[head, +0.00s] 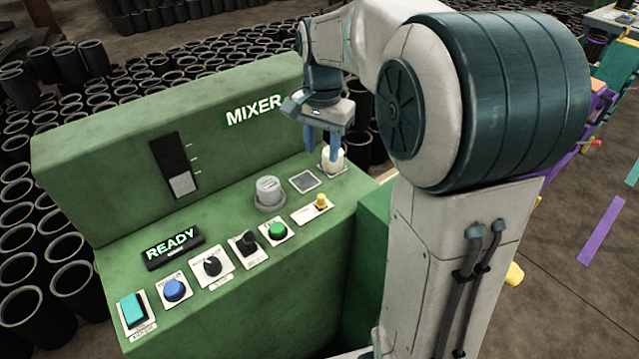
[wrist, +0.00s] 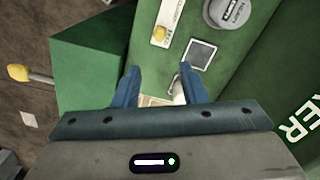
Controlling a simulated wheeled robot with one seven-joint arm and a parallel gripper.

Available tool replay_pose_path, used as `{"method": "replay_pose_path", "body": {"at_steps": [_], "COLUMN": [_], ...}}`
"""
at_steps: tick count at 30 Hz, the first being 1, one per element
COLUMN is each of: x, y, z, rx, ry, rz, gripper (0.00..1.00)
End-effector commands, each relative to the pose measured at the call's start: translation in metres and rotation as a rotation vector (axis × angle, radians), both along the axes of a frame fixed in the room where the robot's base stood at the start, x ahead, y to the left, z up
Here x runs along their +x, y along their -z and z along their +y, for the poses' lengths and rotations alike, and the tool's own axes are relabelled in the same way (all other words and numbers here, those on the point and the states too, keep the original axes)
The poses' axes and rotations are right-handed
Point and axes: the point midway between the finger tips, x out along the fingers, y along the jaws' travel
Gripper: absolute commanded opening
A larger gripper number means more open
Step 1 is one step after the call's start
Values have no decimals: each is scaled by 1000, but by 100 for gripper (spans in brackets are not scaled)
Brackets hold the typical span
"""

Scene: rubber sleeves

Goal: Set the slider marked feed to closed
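The green console (head: 80,165) is marked MIXER. No label reading "feed" is legible. A white knob or handle (head: 333,160) stands on a pale plate at the console's right end; in the wrist view its pale body (wrist: 179,92) is partly hidden by my gripper. A black vertical slot (head: 168,155) on the back panel has a light grey block (head: 182,185) at its lower end and tick marks beside it. My gripper (head: 322,152) is above the white knob, its blue fingers apart with a gap between them (wrist: 159,69). Contact cannot be told.
The front panel holds a teal rocker (head: 132,310), blue button (head: 174,289), black dial (head: 212,266), black switch (head: 246,243), green button (head: 277,231), yellow control (head: 321,200) and large grey knob (head: 268,190). A READY display (head: 173,247) sits behind. Black sleeves crowd the floor beyond.

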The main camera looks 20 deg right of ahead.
Motion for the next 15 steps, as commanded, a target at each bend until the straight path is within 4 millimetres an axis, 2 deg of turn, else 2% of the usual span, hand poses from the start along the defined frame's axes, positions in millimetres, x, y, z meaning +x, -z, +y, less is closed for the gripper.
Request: {"method": "replay_pose_path", "body": {"at_steps": [5,15], "x": [0,-1], "y": [20,91], "z": [0,-1], "rx": [0,0], "ry": [3,2], "rz": [6,6], "gripper": [39,39]}}
